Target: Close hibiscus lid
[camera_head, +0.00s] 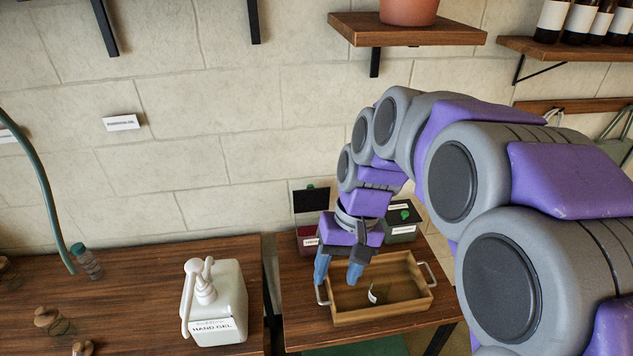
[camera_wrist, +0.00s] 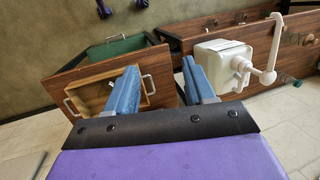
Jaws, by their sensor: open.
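At the back of the right table in the head view, a small box (camera_head: 306,243) with dark red contents stands against the wall. Its dark lid (camera_head: 311,201) is raised upright, with a green knob at the top. Its white label is partly hidden by my arm, so I cannot read it fully. Beside it, right of my wrist, is a second box (camera_head: 402,236) with a dark lid and green knob; that lid looks down. My gripper (camera_head: 339,270) is open and empty, in front of the boxes and over the tray's left part. Its blue fingers also show in the wrist view (camera_wrist: 160,88), apart; neither box shows there.
A white hand gel pump bottle (camera_head: 219,301) stands on the left table (camera_head: 130,300). A narrow gap separates the tables. A shelf (camera_head: 405,30) with a pot hangs above.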

